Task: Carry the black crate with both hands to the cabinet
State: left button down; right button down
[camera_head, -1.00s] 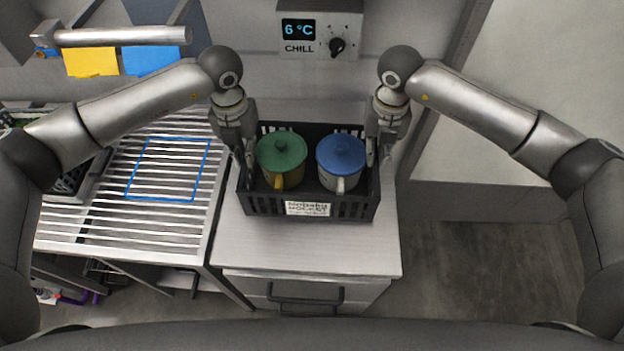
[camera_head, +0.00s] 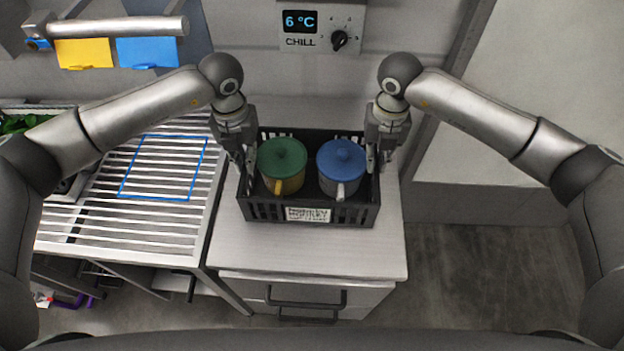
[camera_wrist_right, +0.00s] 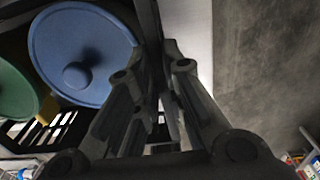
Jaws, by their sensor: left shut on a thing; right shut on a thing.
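The black crate (camera_head: 262,209) is in the middle of the head view, over the white top of a drawer cabinet (camera_head: 310,258). I cannot tell whether it touches that top. It holds a pot with a green lid (camera_head: 283,160) on the left and a pot with a blue lid (camera_head: 341,160) on the right. My left gripper (camera_head: 247,168) is shut on the crate's left wall. My right gripper (camera_head: 375,160) is shut on its right wall. The right wrist view shows my right fingers (camera_wrist_right: 160,100) around the crate's wall beside the blue lid (camera_wrist_right: 82,50).
A slatted metal rack (camera_head: 130,215) with a blue outlined rectangle (camera_head: 165,168) stands left of the cabinet. A panel reading 6 °C, CHILL (camera_head: 320,28) is on the wall behind. Open floor (camera_head: 480,270) lies to the right.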

pick_arm(q)
jog(key=shift+f, duration=0.2)
pick_arm(e)
jog(key=shift+f, duration=0.25)
pick_arm(q)
jog(key=c, duration=1.5)
grip_release()
pick_arm(e)
jog(key=c, duration=1.5)
grip_release()
pick_arm(q)
notch_tip(320, 180, up, 12)
pick_arm(e)
notch_tip(320, 180, up, 12)
